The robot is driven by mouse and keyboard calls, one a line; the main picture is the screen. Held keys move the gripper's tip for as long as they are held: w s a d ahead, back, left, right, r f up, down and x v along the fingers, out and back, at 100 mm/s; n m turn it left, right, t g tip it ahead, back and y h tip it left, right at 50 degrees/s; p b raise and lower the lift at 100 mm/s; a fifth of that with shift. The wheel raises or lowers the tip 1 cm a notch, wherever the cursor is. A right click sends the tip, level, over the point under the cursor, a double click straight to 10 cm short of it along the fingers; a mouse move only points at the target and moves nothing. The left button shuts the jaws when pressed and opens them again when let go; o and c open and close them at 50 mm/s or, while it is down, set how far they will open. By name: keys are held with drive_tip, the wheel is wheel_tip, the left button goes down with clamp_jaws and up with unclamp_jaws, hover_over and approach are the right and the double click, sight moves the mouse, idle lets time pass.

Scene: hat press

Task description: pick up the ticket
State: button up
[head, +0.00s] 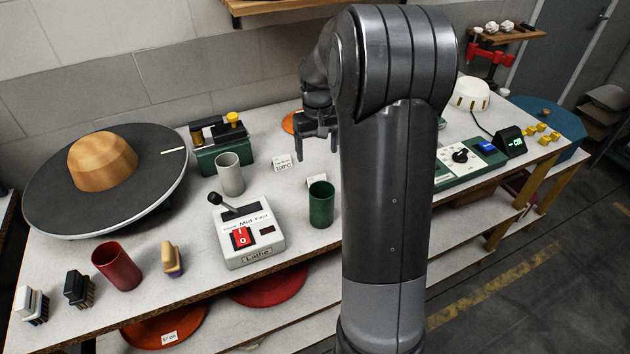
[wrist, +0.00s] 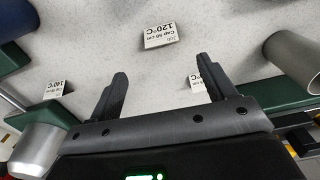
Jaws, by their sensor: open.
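Several small white tickets are in view. In the wrist view one ticket (wrist: 160,35), printed "Job Cap 58 cm 120°C" and upside down, lies beyond and between my fingertips. A second ticket (wrist: 54,88), reading 140°C, is at the left, and a third (wrist: 197,84) is partly hidden by my right finger. In the head view a ticket reading 100°C (head: 283,163) stands on the bench, and another (head: 317,180) shows partly behind the green cup. My gripper (wrist: 162,72) is open and empty. In the head view my gripper (head: 316,150) hangs above the bench; my arm hides part of it.
The white bench (head: 200,283) holds a green cup (head: 321,205), a grey cup (head: 230,173), a lathe switch box (head: 248,238), a red cup (head: 117,265) and a large disc with a wooden block (head: 103,162). A control panel (head: 470,160) stands right of my arm.

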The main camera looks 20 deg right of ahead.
sight(316, 177)
wheel_tip(316, 177, down, 10)
drive_tip(key=shift+w+a+f, duration=0.1)
drive_tip(key=shift+a+f, duration=0.05)
drive_tip(key=shift+f, duration=0.1)
idle(0.4)
drive_tip(key=c, duration=1)
drive_tip(key=shift+c, duration=0.2)
drive_tip(key=shift+r, duration=0.1)
